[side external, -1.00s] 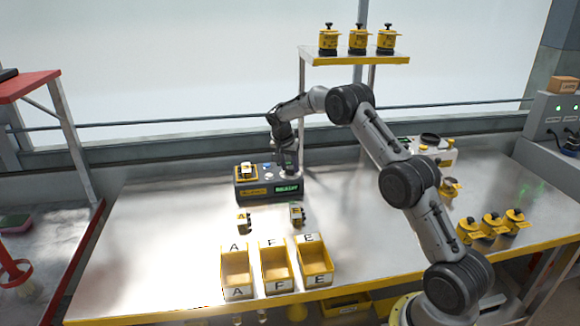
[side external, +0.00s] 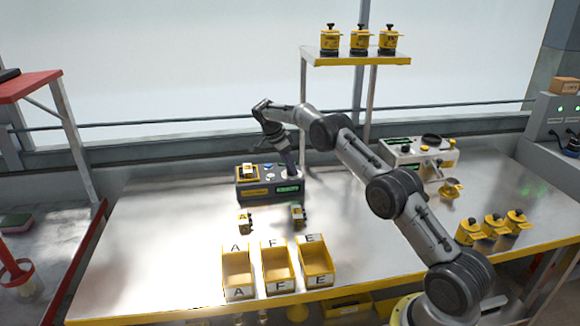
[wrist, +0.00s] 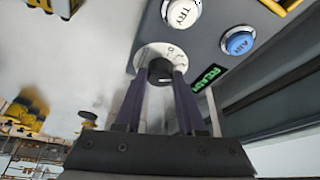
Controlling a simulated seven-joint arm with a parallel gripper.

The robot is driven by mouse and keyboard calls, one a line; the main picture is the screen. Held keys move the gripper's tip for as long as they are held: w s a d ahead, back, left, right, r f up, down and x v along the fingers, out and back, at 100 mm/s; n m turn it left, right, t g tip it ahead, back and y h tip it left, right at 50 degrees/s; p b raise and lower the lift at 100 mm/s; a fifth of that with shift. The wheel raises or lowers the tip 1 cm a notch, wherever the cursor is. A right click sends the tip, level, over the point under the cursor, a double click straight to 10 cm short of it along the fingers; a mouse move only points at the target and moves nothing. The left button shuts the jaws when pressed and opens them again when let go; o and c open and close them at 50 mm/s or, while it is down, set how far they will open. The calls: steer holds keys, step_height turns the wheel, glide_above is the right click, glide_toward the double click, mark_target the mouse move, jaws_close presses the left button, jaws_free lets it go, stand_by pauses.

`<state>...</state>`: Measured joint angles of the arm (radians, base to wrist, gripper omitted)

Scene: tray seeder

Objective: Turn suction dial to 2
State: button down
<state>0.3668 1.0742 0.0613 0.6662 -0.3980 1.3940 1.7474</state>
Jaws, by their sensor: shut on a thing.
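The dark control box (side external: 256,188) stands at the back of the bench, with a yellow label and a green display (side external: 287,188) on its front. In the wrist view the dial is a dark round knob (wrist: 160,72) on a white marked plate (wrist: 176,52). My gripper (wrist: 160,78) has its two fingers on either side of this knob and is shut on it. Most plate markings are hidden or too small to read, so the dial's setting cannot be told. In the side view my gripper (side external: 291,172) covers the knob at the box's right end.
A white "TRY" button (wrist: 181,12) and a blue button (wrist: 238,41) sit near the dial. A yellow-framed piece (side external: 248,172) is on the box's left. Lettered yellow bins (side external: 237,268) stand in front. A pale machine (side external: 420,152) is at the back right, below a raised shelf (side external: 355,60).

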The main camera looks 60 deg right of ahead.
mark_target(282, 177)
stand_by(0.5)
steer(key=c, duration=0.5)
jaws_free()
steer(key=v, duration=0.7)
steer(key=shift+r, duration=0.35)
